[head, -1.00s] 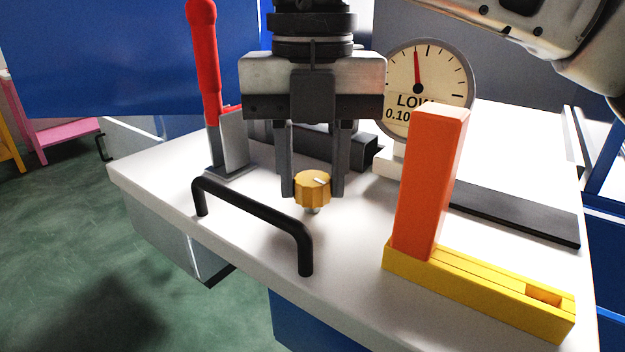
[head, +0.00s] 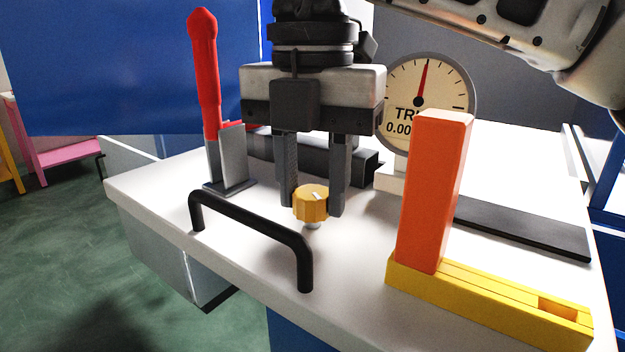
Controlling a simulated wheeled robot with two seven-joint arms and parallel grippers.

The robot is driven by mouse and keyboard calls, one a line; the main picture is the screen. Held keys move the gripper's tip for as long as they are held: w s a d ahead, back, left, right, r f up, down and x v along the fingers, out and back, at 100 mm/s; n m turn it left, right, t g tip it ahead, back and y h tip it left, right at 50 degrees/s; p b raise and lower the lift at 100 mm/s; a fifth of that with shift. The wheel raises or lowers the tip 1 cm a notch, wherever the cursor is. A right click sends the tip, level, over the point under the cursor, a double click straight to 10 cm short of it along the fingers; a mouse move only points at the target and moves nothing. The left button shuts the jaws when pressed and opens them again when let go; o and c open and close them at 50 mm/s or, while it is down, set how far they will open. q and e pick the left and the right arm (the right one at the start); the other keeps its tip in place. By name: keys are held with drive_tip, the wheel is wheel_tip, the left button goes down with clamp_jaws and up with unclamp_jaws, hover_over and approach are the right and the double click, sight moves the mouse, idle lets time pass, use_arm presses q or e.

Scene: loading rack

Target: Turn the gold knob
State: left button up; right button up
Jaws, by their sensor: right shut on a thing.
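The gold knob (head: 311,203) is a small ridged cap with a white mark on its top, on a short pale stem on the white worktop. My right gripper (head: 313,209) points down from above, with one finger on each side of the knob, shut on it. A round dial gauge (head: 427,88) stands behind to the right, its needle pointing nearly straight up, a touch right. Its text begins "TR" with "0.00" below, partly hidden by the orange block. My left gripper is not in view.
A black bar handle (head: 252,222) stands in front of the knob. A red-handled lever (head: 205,80) is at the left. An orange upright block (head: 434,190) rises from a yellow slotted base (head: 490,300) at the right. A dark strip (head: 520,228) lies behind it.

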sight(313, 192)
drive_tip(key=o, duration=1)
drive_tip(key=shift+c, duration=0.2)
drive_tip(key=shift+r, duration=0.1)
use_arm(q)
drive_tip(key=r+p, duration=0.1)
drive_tip(key=p, duration=0.4)
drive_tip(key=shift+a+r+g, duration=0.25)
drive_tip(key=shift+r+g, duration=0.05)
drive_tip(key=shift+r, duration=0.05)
use_arm(e)
wheel_tip(313, 192, up, 16)
